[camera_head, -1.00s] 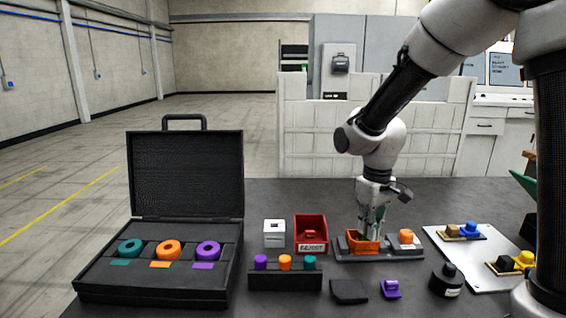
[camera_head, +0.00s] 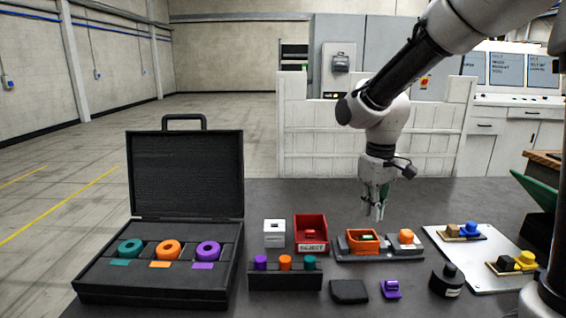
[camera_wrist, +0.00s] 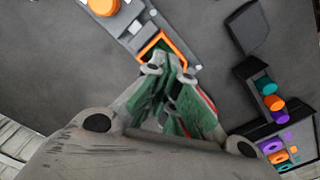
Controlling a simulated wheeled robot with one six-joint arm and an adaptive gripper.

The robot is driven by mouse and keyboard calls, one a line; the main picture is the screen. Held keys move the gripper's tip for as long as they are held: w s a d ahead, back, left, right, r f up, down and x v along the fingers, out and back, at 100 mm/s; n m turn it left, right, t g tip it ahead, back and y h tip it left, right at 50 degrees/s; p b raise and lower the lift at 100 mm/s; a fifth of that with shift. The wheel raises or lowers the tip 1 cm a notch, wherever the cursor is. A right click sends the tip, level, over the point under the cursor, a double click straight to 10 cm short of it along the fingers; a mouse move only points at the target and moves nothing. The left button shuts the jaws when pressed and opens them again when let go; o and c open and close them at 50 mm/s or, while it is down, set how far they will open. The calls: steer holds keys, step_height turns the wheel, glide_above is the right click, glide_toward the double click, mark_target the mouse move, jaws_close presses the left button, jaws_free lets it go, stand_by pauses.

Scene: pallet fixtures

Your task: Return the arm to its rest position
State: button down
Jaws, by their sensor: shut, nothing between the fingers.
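My gripper (camera_head: 377,212) hangs in the air above the pallet fixture, pointing down, with nothing held. In the head view it is just above and behind the orange tray (camera_head: 352,247), which sits at the left of the grey fixture (camera_head: 383,256). An orange part (camera_head: 405,237) sits at the right of that fixture. In the wrist view my gripper (camera_wrist: 178,68) shows its green-sided fingers close together, partly covering the orange tray (camera_wrist: 180,46). The orange part (camera_wrist: 103,6) shows at the top edge there.
An open black case (camera_head: 100,290) with three coloured rings stands at the left. A red bin (camera_head: 311,222), a white block (camera_head: 274,240) and a rack of pegs (camera_head: 285,281) stand beside the fixture. A white plate (camera_head: 480,275) with parts lies at the right. The air above the table is clear.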

steer(key=shift+r, duration=0.65)
steer(key=s+d+r+m+t, duration=0.2)
steer(key=s+d+r+m, duration=0.1)
steer(key=s+d, duration=0.4)
steer(key=s+d+r+m+t, duration=0.2)
steer(key=s+d, duration=0.6)
steer(key=s, duration=0.4)
step_height(320, 180, up, 3)
steer(key=shift+f+m, duration=0.1)
steer(key=shift+m, duration=0.4)
steer(key=shift+a, duration=0.1)
